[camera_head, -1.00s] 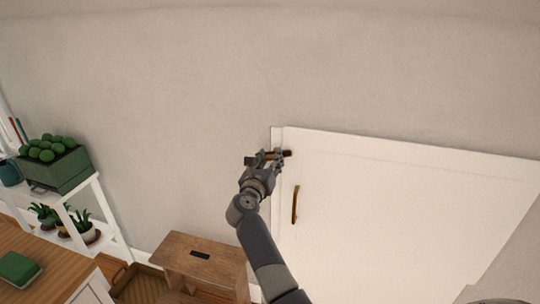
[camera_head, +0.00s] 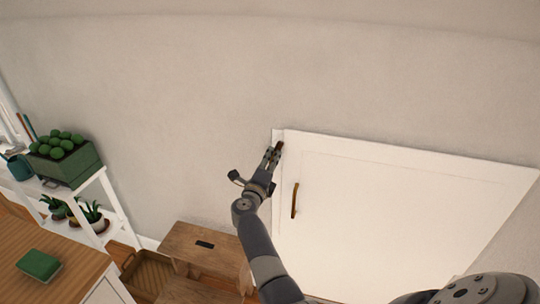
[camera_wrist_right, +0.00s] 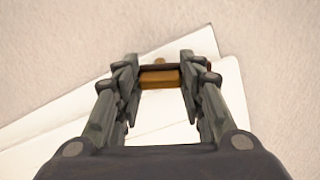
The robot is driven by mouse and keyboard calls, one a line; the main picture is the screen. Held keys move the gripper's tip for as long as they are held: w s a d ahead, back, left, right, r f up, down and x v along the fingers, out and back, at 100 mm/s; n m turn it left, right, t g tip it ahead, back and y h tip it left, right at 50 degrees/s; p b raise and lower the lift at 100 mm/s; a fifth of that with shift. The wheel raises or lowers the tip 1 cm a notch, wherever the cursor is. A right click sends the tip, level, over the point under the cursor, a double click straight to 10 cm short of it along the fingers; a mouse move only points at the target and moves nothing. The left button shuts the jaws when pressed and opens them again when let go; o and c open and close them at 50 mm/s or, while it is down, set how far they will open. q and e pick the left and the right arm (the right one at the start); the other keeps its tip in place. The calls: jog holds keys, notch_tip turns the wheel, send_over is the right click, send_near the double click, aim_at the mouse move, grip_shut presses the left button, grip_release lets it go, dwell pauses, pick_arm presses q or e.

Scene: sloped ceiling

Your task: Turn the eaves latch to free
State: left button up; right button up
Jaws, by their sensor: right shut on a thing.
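The eaves latch (camera_head: 280,146) is a small brown piece at the upper left corner of the white eaves door (camera_head: 400,210). In the right wrist view the latch (camera_wrist_right: 160,79) shows as a brass-brown bar between my fingers. My right gripper (camera_head: 274,153) is shut on the latch, and its fingers hide part of it in the head view. The gripper also shows in the right wrist view (camera_wrist_right: 160,85). In the head view the latch end points upward, near upright. The door looks closed in its frame. My left gripper is not in view.
A brass door handle (camera_head: 295,200) sits below the latch. A wooden step stool (camera_head: 205,245) stands left of my arm, beside a brown tray (camera_head: 150,275). A white shelf (camera_head: 112,200) with plants and a wooden-topped cabinet (camera_head: 70,265) are at left. The wall above is clear.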

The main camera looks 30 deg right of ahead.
jog(key=shift+d+n+p, duration=0.1)
jog(key=shift+n+p, duration=1.05)
jog(key=shift+n, duration=0.95)
jog(key=o, duration=0.9)
jog(key=shift+o, duration=0.9)
jog(key=shift+f, duration=0.1)
